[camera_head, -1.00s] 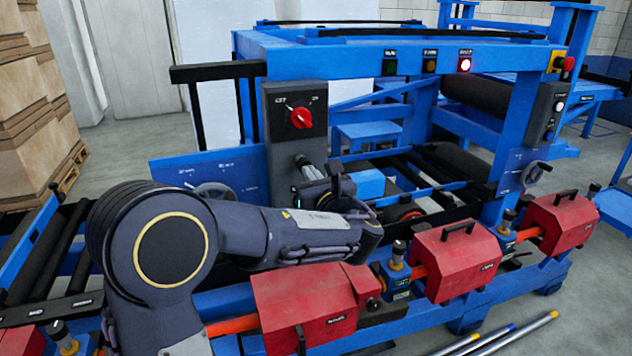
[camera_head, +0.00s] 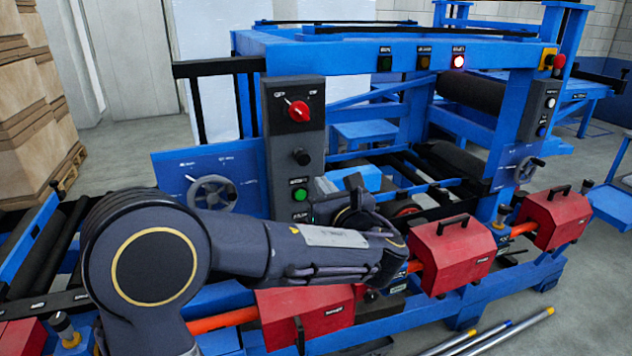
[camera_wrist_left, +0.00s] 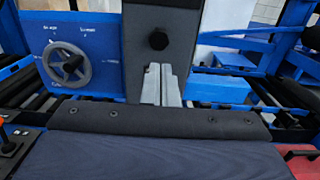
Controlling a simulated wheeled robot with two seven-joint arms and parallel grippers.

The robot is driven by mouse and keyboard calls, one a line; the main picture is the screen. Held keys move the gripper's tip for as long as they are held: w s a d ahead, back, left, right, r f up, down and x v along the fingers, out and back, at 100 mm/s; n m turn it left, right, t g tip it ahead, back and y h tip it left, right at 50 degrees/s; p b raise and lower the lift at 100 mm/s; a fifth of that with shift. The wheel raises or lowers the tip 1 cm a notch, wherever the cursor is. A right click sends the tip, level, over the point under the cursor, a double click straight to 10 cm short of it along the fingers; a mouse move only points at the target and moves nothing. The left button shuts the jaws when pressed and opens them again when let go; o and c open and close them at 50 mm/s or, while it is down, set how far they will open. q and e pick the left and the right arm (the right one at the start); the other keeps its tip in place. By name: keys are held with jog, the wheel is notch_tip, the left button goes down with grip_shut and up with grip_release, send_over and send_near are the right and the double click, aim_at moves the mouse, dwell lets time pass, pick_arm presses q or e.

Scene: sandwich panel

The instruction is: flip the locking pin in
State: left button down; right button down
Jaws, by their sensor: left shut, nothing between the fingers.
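I cannot tell for sure which part is the locking pin. A black round knob (camera_head: 301,157) sticks out of the grey control post (camera_head: 282,150), below the red rotary switch (camera_head: 299,110). Upright black-topped pins with yellow collars stand along the front rail, one at the right (camera_head: 504,213) and one at the far left (camera_head: 62,326). My left gripper (camera_head: 322,188) is shut and empty in front of the post's right side. In the left wrist view its fingertips (camera_wrist_left: 160,70) show just below the knob (camera_wrist_left: 158,41), seemingly apart from it. My right gripper is not in view.
A handwheel (camera_head: 211,194) sits on the blue panel left of the post. A green button (camera_head: 300,194) is low on the post. Red covers (camera_head: 452,256) line the front rail, close below my left forearm. Loose rods (camera_head: 500,335) lie at the lower right.

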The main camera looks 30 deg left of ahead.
pick_arm(q)
jog(key=v, duration=0.6)
jog(key=shift+a+r+b, duration=0.1)
jog(key=shift+r+b, duration=0.05)
jog(key=shift+b, duration=0.25)
jog(key=shift+s, duration=0.1)
jog(key=s+a+f+n+g+h, duration=0.4)
jog(key=s+f+n, duration=0.2)
jog(key=s+f, duration=0.2)
jog(key=s+a+f+n+g+h, duration=0.4)
jog(key=s+f+n, duration=0.3)
jog(key=s+f, duration=0.15)
jog(key=s+d+f+n+t+h, duration=0.2)
jog(key=s+d+n+h, duration=0.6)
jog(key=d+n+h, duration=0.2)
jog(key=d+n, duration=0.2)
jog(key=n, duration=0.2)
jog(key=shift+s+n, duration=0.3)
jog(key=shift+n, duration=0.1)
